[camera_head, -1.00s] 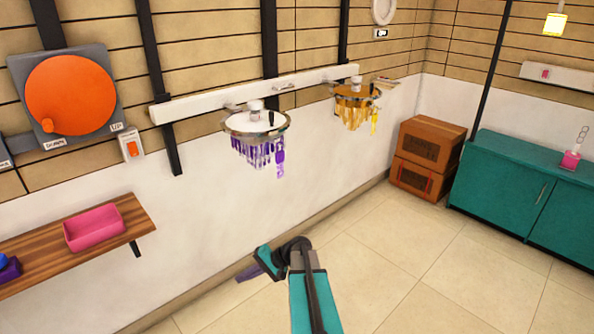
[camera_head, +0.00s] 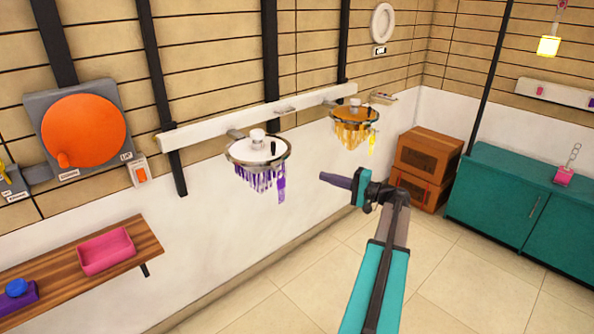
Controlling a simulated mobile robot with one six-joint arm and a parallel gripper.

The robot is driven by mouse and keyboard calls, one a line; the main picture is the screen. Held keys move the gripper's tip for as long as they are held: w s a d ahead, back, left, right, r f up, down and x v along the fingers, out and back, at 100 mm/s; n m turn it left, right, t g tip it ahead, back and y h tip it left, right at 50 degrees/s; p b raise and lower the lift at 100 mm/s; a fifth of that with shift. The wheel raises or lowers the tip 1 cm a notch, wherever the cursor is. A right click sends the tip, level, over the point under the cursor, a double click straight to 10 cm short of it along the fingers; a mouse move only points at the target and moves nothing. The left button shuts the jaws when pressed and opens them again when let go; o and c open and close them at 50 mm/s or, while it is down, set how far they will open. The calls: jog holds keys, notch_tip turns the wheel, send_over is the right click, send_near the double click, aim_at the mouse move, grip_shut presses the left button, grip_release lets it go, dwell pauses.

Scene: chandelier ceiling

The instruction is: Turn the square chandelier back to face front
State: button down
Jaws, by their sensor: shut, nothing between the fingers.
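Two crystal chandeliers hang from the white wall rail. The nearer chandelier (camera_head: 243,150) has a round-looking pale top, purple crystals and a purple tag. The farther chandelier (camera_head: 343,116) has amber crystals and a yellow tag, and its outline also looks round. A small glowing yellow lamp (camera_head: 548,46) with a boxy shape hangs at the upper right. I cannot tell which is the square chandelier or which way it faces. My gripper (camera_head: 323,177) is shut and empty. In the picture it points left, right of the purple crystals and below the amber ones, apparently touching neither.
The white rail (camera_head: 205,126) runs along the wall. An orange dial (camera_head: 84,130) and a switch (camera_head: 138,172) are at left, above a wooden shelf (camera_head: 60,272) with a pink tray (camera_head: 106,246). Stacked boxes (camera_head: 425,168) and a teal cabinet (camera_head: 500,195) stand at right. The floor between is clear.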

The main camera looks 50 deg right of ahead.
jog(key=shift+w, duration=0.1)
dwell(0.3)
jog(key=w+a+p, duration=0.5)
jog(key=w+a, duration=0.1)
jog(key=w, duration=0.3)
jog(key=shift+w+a, duration=0.15)
jog(key=shift+w, duration=0.15)
dwell(0.4)
jog(key=shift+a+f, duration=0.1)
dwell(0.3)
jog(key=shift+a+b, duration=0.7)
jog(key=shift+b, duration=0.45)
